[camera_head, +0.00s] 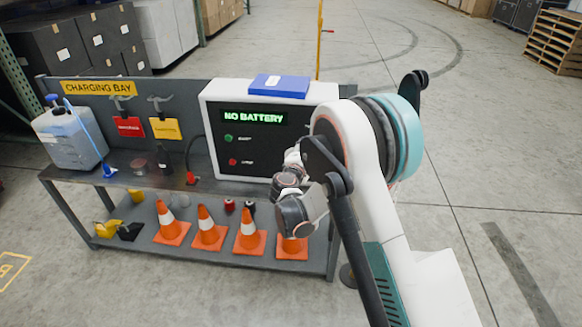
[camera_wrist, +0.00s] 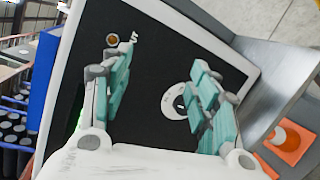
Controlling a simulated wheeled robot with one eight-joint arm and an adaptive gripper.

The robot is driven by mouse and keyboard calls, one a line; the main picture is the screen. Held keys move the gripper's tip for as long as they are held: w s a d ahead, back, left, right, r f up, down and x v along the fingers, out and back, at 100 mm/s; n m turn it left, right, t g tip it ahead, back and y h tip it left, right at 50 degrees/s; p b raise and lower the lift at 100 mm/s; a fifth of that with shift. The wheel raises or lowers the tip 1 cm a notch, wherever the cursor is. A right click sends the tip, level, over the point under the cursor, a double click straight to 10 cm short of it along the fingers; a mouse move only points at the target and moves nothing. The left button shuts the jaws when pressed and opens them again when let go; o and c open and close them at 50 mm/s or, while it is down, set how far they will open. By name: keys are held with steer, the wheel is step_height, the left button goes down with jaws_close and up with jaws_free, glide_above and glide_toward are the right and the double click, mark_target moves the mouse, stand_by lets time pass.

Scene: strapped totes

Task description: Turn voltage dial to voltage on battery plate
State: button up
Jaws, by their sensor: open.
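The white charger (camera_head: 325,92) stands on the bench, and its black panel shows a green "NO BATTERY" display (camera_head: 253,118). A round white dial (camera_wrist: 172,103) shows on the black panel in the wrist view, close to my right finger and partly covered by it; its setting is not readable. In the head view my arm hides that side of the panel. My gripper (camera_wrist: 164,62) is open in front of the panel, its teal fingers apart with nothing between them. A blue box (camera_head: 280,86) with a small unreadable label lies on the charger; I cannot tell whether this label is the battery plate.
The panel has a green button (camera_head: 229,138) and a red one (camera_head: 232,161). A liquid jug (camera_head: 68,138) stands at the bench's left. Several orange cones (camera_head: 208,229) stand on the lower shelf. A yellow pole (camera_head: 319,40) rises behind the charger.

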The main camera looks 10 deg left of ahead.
steer(key=s+a+f+n+t+y+b, duration=0.1)
steer(key=s+a+f+n, duration=0.1)
steer(key=a+f, duration=0.3)
steer(key=s+a+f+n+t, duration=0.1)
steer(key=s+a+f+n, duration=0.15)
steer(key=f, duration=0.45)
steer(key=w+d+b, duration=0.1)
steer(key=w+b, duration=0.3)
steer(key=w, duration=0.9)
steer(key=shift+w+d, duration=0.25)
steer(key=shift+d, duration=0.05)
steer(key=c, duration=1.1)
